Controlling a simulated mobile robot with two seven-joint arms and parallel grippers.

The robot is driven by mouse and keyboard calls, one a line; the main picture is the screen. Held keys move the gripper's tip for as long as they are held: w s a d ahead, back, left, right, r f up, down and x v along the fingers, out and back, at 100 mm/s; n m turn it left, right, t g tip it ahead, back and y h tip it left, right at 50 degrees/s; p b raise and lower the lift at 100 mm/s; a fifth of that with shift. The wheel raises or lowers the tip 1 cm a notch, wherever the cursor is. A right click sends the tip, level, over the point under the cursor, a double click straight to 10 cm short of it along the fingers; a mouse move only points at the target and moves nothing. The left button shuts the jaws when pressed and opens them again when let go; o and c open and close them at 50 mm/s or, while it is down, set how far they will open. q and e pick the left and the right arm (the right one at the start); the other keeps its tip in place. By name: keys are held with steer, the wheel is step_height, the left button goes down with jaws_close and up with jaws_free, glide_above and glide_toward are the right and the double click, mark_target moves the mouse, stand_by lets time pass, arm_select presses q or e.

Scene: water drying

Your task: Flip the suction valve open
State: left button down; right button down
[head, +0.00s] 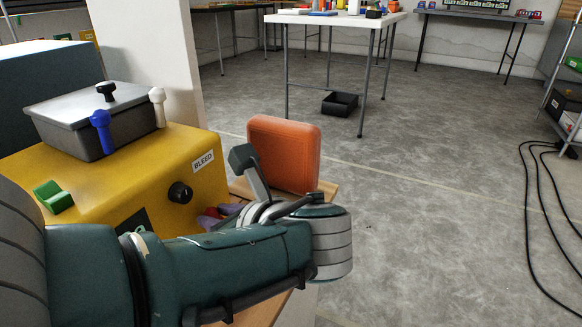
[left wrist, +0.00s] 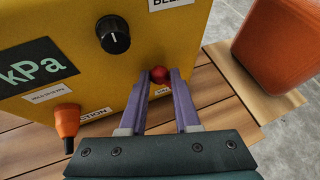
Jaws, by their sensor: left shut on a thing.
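The yellow machine (head: 130,190) stands on a wooden bench at the left. In the left wrist view, an orange handle with a dark end (left wrist: 66,122) sits low on its front, beside a label ending in "CTION" (left wrist: 95,115). My left gripper (left wrist: 161,76) has its purple fingers shut on a small red ball (left wrist: 159,75) on the machine's lower front, to the right of the orange handle. A label beside the ball is partly covered. In the head view, my left gripper (head: 213,214) is low in front of the machine; my forearm hides much of the front. My right gripper is not in view.
A black dial (left wrist: 113,34) sits above the ball, left of the "BLEED" label (head: 203,161). An orange case (head: 284,152) stands close at the right. A grey lidded box (head: 90,120), blue and white knobs, and a green handle (head: 52,196) are on top.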

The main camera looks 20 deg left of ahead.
arm_select(q)
steer(key=shift+w+f+m+g+b, duration=0.1)
steer(key=shift+w+m+g+b, duration=0.15)
steer(key=shift+m+g+b, duration=0.05)
steer(key=w+m+g+b, duration=0.1)
steer(key=b, duration=0.4)
steer(key=w+m+g+b, duration=0.1)
steer(key=m+g+b, duration=0.1)
steer(key=b, duration=0.4)
steer(key=shift+w+d+r+g, duration=0.15)
steer(key=shift+w+r+g, duration=0.15)
steer(key=c, duration=0.9)
jaws_free()
steer(key=shift+r, duration=0.1)
